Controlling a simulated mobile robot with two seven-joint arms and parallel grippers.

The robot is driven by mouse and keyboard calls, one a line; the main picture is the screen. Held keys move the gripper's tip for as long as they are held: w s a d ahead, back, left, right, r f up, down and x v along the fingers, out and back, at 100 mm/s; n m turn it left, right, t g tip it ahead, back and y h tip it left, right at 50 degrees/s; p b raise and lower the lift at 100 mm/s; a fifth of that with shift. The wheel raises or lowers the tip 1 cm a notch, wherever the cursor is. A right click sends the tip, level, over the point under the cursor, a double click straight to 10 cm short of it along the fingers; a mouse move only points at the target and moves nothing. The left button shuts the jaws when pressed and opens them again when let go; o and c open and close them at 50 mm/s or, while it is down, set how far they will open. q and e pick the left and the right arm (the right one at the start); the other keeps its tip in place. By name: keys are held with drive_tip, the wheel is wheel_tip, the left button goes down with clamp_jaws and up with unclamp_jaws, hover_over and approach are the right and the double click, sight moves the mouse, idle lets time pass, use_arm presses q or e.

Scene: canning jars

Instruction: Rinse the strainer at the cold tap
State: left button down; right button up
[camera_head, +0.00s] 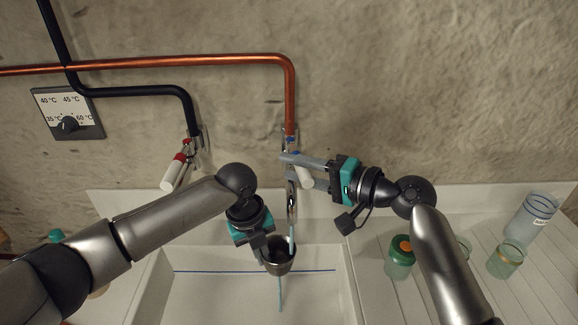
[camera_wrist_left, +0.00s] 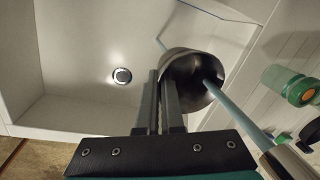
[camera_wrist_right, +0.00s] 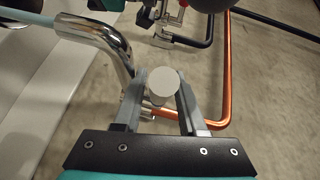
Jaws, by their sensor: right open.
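The strainer (camera_head: 278,262) is a dark metal cup held over the white sink; it also shows in the left wrist view (camera_wrist_left: 178,66). My left gripper (camera_head: 262,246) is shut on its near side. The cold tap (camera_head: 291,205) has a chrome spout, blue marks and a white lever (camera_head: 305,178). A pale blue water stream (camera_wrist_left: 245,125) runs from the spout into the strainer, and water shows below it too. My right gripper (camera_head: 305,170) is open, with its fingers either side of the lever, whose round end shows in the right wrist view (camera_wrist_right: 163,84). Contact with the lever is unclear.
The red-marked tap (camera_head: 174,172) with a white lever is to the left. A temperature dial (camera_head: 68,114) is on the wall. A green-lidded jar (camera_head: 400,258) and glass jars (camera_head: 506,260) stand on the ribbed drainboard at right. The sink (camera_head: 205,298) has a drain (camera_wrist_left: 122,75).

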drive_tip(key=v, duration=1)
drive_tip(key=shift+d, duration=0.2)
drive_tip(key=shift+s, duration=0.15)
drive_tip(key=shift+c, duration=0.6)
drive_tip(key=d, duration=0.2)
drive_tip(key=d+r, duration=0.1)
drive_tip(key=d, duration=0.5)
drive_tip(key=shift+s+d+r, duration=0.15)
drive_tip(key=shift+s+d, duration=0.05)
drive_tip(key=shift+s, duration=0.2)
clamp_jaws()
drive_tip(key=s+a+x, duration=0.1)
drive_tip(key=s+x, duration=0.1)
drive_tip(key=x, duration=1)
drive_tip(key=shift+a, duration=0.35)
